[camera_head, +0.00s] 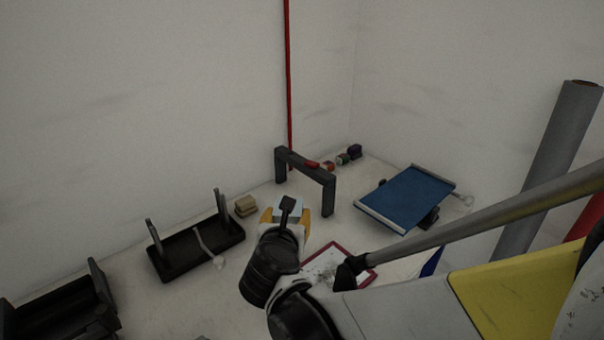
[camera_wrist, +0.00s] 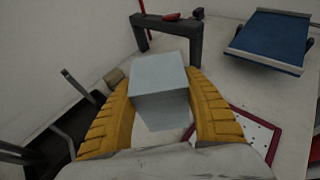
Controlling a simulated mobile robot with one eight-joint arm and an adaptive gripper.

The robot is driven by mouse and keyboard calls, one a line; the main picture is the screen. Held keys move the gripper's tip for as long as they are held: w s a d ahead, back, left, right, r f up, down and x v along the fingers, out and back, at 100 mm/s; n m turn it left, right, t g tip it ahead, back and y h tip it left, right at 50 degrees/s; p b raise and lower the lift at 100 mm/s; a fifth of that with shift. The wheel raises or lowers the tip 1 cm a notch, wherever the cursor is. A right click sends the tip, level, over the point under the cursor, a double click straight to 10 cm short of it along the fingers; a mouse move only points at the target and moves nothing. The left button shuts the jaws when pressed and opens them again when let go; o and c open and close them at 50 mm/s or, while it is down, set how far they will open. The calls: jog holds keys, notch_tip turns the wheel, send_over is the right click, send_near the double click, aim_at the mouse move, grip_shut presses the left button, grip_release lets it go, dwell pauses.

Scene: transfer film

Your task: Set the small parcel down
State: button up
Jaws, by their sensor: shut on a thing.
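The small parcel is a pale blue-grey box (camera_wrist: 159,78), held between the yellow ribbed fingers of my gripper (camera_wrist: 161,92) in the wrist view. A finger presses on each of its sides. Its top and near face show; its underside is hidden. In the head view my gripper (camera_head: 287,215) is near the middle, and only a pale bit of the parcel (camera_head: 278,208) shows past my wrist. The parcel appears to be above the pale surface, but I cannot tell how high.
A dark grey arch (camera_head: 308,172) stands beyond my gripper. A blue-topped stand (camera_head: 407,199) is to the right, a red-framed sheet (camera_head: 338,249) lies near my arm. A black tray with posts (camera_head: 190,255) and a small tan block (camera_head: 245,206) are to the left. White walls close the corner.

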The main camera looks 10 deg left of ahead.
jog(key=shift+a+f+b, duration=0.65)
jog(key=shift+a+f, duration=0.25)
jog(key=shift+f, duration=0.3)
jog(key=shift+a+f+b, duration=0.65)
jog(key=shift+a+f, duration=0.25)
jog(key=shift+f, duration=0.35)
jog(key=shift+a+f+b, duration=0.65)
jog(key=shift+a+f, duration=0.25)
jog(key=shift+f, duration=0.3)
jog(key=shift+f, duration=0.15)
jog(key=o, duration=1.3)
jog(key=shift+o, duration=0.2)
